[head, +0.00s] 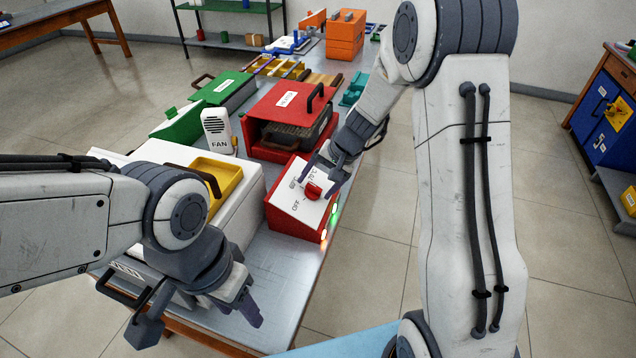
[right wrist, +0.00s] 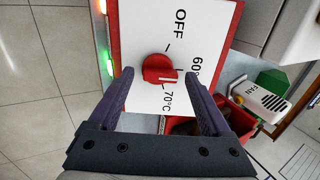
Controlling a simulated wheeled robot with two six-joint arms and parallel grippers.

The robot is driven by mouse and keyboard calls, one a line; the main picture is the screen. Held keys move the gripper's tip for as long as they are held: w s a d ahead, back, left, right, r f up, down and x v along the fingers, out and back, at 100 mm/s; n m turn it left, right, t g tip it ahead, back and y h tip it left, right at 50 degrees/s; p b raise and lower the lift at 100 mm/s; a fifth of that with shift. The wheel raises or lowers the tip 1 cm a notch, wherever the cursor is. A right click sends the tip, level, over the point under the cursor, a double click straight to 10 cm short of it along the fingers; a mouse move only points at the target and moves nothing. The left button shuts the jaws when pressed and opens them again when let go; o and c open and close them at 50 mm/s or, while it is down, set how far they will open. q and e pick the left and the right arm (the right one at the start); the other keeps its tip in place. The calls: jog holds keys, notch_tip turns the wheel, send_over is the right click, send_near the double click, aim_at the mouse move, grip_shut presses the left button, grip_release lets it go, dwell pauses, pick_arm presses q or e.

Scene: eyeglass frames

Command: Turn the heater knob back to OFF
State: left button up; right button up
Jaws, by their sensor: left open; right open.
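The red heater knob (head: 313,191) sits on the white face of a red control box (head: 290,222). In the right wrist view, the knob (right wrist: 158,68) is near the OFF, 60 and 70°C labels; I cannot tell surely which mark it points to. My right gripper (head: 323,179) is open at the panel. In the right wrist view its fingertips (right wrist: 161,77) are on either side of the knob, with gaps to it. My left gripper (head: 243,302) is open and empty over the table's near edge, away from the box.
A red heater unit (head: 288,101) with a black handle stands behind the box. A white case with a yellow tray (head: 217,176) and a white FAN device (head: 217,131) are to its left. Floor lies right of the table.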

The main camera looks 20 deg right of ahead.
jog(key=c, duration=1.3)
jog(key=shift+n+b, duration=0.5)
jog(key=shift+b, duration=0.3)
jog(key=n+b, duration=0.2)
jog(key=b, duration=0.1)
jog(key=n+b, duration=0.5)
jog(key=b, duration=0.1)
jog(key=shift+a+f+n, duration=0.1)
jog(key=shift+a+n, duration=0.15)
jog(key=shift+n, duration=0.05)
jog(key=n+b, duration=0.2)
jog(key=n, duration=0.1)
jog(key=shift+s+b, duration=0.1)
jog(key=shift+b, duration=0.25)
pick_arm(q)
jog(key=shift+f+b, duration=0.75)
jog(key=shift+f, duration=6.65)
pick_arm(e)
jog(key=shift+s+r+n, duration=0.1)
jog(key=shift+r+n, duration=0.1)
jog(key=shift+n, duration=1)
pick_arm(q)
jog(key=shift+f, duration=0.1)
